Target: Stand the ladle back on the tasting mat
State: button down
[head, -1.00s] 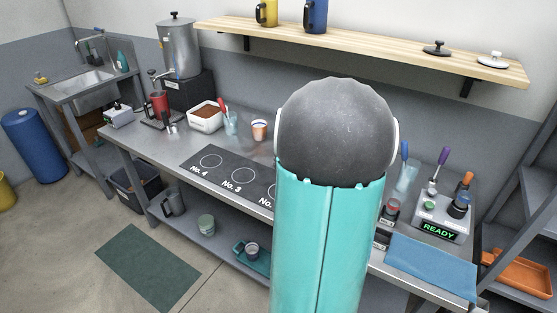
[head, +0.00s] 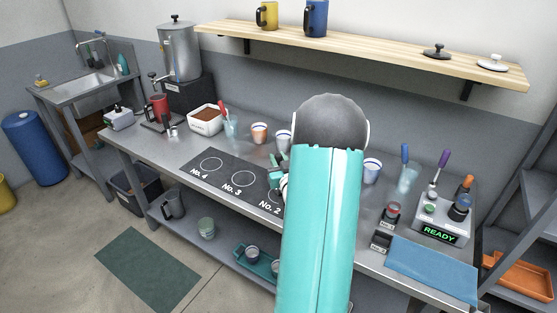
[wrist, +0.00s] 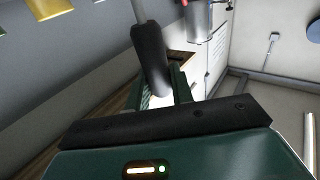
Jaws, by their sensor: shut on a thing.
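The dark tasting mat (head: 222,186) lies on the counter, with circles marked No. 4, No. 3 and No. 2 showing. My own arm hides its right part. My green gripper (head: 277,170) shows partly at the left edge of my arm, above the mat near No. 2. In the wrist view it is shut on a thick black handle with a thin grey shaft, which looks like the ladle (wrist: 150,58). The handle stands tilted across the fingers. The ladle's bowl is out of the wrist view, and I cannot make the ladle out in the head view.
Striped cups (head: 260,132) stand behind the mat, and another cup (head: 371,170) is right of my arm. A white bin (head: 206,120) of brown grounds is at the left. A blue cloth (head: 432,268) and a READY device (head: 440,220) are at the right. A wooden shelf (head: 380,45) hangs above.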

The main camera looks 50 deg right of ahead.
jog(key=shift+f, duration=0.1)
jog(key=c, duration=1.2)
grip_release()
